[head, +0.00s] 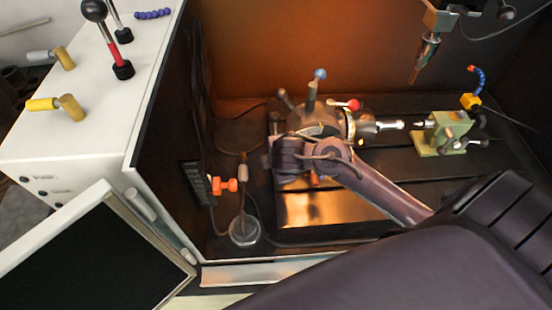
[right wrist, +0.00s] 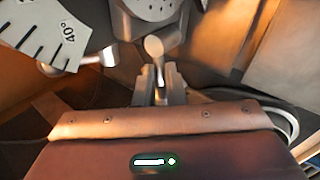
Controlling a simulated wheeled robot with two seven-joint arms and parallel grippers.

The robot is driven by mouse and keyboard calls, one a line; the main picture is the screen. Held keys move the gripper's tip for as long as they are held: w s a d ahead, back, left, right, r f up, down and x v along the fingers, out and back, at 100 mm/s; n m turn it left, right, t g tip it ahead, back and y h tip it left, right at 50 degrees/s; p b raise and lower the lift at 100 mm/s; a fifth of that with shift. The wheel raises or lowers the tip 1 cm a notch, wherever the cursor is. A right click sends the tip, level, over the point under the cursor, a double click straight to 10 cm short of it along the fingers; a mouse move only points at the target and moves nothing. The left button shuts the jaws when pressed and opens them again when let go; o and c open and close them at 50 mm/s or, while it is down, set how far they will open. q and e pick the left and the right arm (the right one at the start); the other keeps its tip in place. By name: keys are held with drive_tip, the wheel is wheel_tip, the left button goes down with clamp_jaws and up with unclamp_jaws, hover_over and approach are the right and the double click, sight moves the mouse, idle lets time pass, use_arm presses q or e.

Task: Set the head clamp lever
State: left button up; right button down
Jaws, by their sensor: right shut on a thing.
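The indexing head (head: 312,122) stands on the slotted machine table, with a blue-knobbed handle (head: 320,74) on top and a red-knobbed lever (head: 352,104) at its right. My right arm reaches in from the lower right, and its wrist (head: 290,158) covers the front of the head. In the right wrist view my right gripper (right wrist: 158,78) is shut on a pale grey lever with a rounded end (right wrist: 154,46), which appears to be the head clamp lever. The fingers hide part of its stem. A graduated scale plate (right wrist: 42,32) marked 40° is at the upper left. My left gripper is out of view.
A green tailstock (head: 440,133) stands right of the head. A spindle tool (head: 427,55) hangs above it. A grey round base (head: 244,230) and an orange-handled valve (head: 224,185) are at the enclosure's left. The machine table's front (head: 310,208) is bare.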

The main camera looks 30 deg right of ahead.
drive_tip(key=shift+s+d+r+n+y+p, duration=0.1)
drive_tip(key=shift+s+r+n+y+p, duration=0.15)
drive_tip(key=shift+n+y+p, duration=0.5)
drive_tip(key=shift+s+d+f+n+y+p, duration=0.1)
drive_tip(key=shift+s+n+y+p, duration=0.1)
drive_tip(key=shift+n+p, duration=0.4)
drive_tip(key=shift+s+n+y+p, duration=0.15)
drive_tip(key=shift+n+p, duration=0.2)
drive_tip(key=shift+n, duration=0.3)
drive_tip(key=shift+s+d+f+n+y, duration=0.1)
drive_tip(key=shift+s+n+y, duration=0.1)
drive_tip(key=shift+n+y, duration=0.5)
drive_tip(key=shift+s+d+n+y, duration=0.1)
drive_tip(key=shift+s+n+y, duration=0.15)
drive_tip(key=shift+n, duration=0.75)
drive_tip(key=c, duration=1.6)
unclamp_jaws()
drive_tip(key=shift+o, duration=0.2)
